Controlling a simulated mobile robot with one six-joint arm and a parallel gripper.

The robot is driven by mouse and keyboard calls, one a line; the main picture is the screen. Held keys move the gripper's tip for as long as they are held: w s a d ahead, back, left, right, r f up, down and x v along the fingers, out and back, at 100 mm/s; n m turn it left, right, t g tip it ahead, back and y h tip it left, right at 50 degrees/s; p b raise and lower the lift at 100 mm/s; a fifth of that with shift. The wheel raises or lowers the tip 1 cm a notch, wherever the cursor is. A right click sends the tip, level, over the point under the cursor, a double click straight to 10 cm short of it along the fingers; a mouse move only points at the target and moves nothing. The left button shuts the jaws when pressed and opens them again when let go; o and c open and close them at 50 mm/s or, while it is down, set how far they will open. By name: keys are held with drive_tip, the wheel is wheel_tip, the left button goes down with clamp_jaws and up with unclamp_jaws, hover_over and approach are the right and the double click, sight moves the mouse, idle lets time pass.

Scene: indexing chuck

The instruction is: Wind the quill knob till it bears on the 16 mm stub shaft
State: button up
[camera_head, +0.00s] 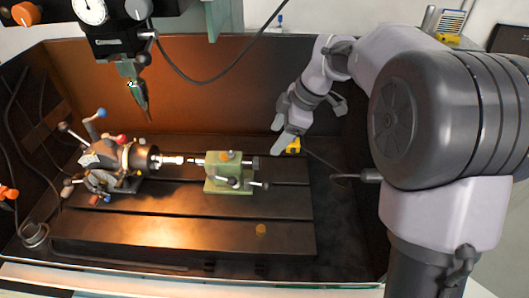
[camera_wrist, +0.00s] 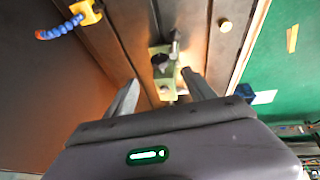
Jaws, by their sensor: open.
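In the head view the pale stub shaft (camera_head: 172,160) sticks out to the right from the dark indexing chuck (camera_head: 138,158). The green tailstock (camera_head: 224,178) stands to its right, its centre pointing at the shaft; I cannot tell if they touch. The dark quill knob (camera_head: 254,163) is on the tailstock's right end. My gripper (camera_head: 277,137) is open and empty, up and to the right of the knob in the picture. In the wrist view the tailstock (camera_wrist: 165,84) and dark knob (camera_wrist: 160,62) show beyond my gripper (camera_wrist: 160,77), apart from it. The shaft is hidden there.
A lever (camera_head: 262,184) projects at the tailstock's front right. A yellow block (camera_head: 292,146) with a blue nozzle in the wrist view (camera_wrist: 86,12) sits behind it. A brass knob (camera_head: 260,229) is on the slotted table (camera_head: 180,232). A tool (camera_head: 138,92) hangs above the chuck.

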sight(251, 163)
drive_tip(key=b+x, duration=0.4)
drive_tip(key=x, duration=0.9)
drive_tip(key=shift+w, duration=0.1)
drive_tip(key=shift+c, duration=0.2)
drive_tip(key=c, duration=1.3)
drive_tip(key=g+p, duration=0.2)
drive_tip(key=p, duration=0.3)
drive_tip(key=m+g+p, duration=0.1)
drive_tip(key=g+p, duration=0.1)
drive_tip(key=p, duration=0.3)
drive_tip(key=g+p, duration=0.3)
drive_tip(key=p, duration=0.3)
drive_tip(key=shift+w+f+m, duration=0.2)
drive_tip(key=shift+w+m, duration=0.1)
drive_tip(key=shift+w, duration=0.1)
drive_tip(key=shift+y, duration=0.3)
